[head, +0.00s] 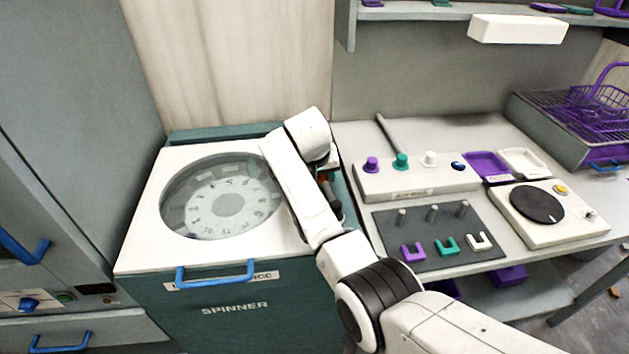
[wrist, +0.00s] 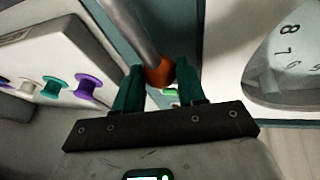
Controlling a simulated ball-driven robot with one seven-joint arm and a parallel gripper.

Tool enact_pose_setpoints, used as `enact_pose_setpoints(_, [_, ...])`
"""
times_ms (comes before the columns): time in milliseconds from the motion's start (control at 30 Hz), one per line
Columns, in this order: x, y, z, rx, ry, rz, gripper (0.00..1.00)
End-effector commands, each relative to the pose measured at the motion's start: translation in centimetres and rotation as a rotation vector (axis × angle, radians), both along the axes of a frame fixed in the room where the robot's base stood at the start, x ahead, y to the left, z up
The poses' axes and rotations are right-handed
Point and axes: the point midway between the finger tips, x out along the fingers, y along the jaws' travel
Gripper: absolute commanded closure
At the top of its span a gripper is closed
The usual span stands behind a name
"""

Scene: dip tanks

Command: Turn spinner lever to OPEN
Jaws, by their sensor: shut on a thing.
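The spinner (head: 240,308) is a dark green cabinet with a white lid top and a round clear window showing a numbered ring inside. Its lever shows in the wrist view as a grey rod (wrist: 130,28) ending in an orange ball knob (wrist: 160,73). My gripper (wrist: 160,68) has its two green fingers on either side of the knob, shut on it. In the head view my arm reaches over the spinner's right edge and hides most of the lever and the gripper. No OPEN marking can be read.
A blue handle (head: 215,275) is on the spinner's front. To the right, a bench carries a white block with coloured knobs (head: 415,178), a dark plate with pegs and hooks (head: 435,235), and a white unit with a black disc (head: 537,204). A grey cabinet stands at left.

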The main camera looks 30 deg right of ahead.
Motion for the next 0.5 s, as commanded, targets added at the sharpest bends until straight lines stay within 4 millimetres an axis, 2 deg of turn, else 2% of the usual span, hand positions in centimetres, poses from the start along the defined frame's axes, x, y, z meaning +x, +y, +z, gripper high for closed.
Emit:
enact_pose_setpoints(200, [-0.2,-1.0,-0.1,0.0,0.002,-0.094,1.0])
enact_pose_setpoints(500, [-0.4,-1.4,-0.1,0.002,0.003,-0.14,1.0])
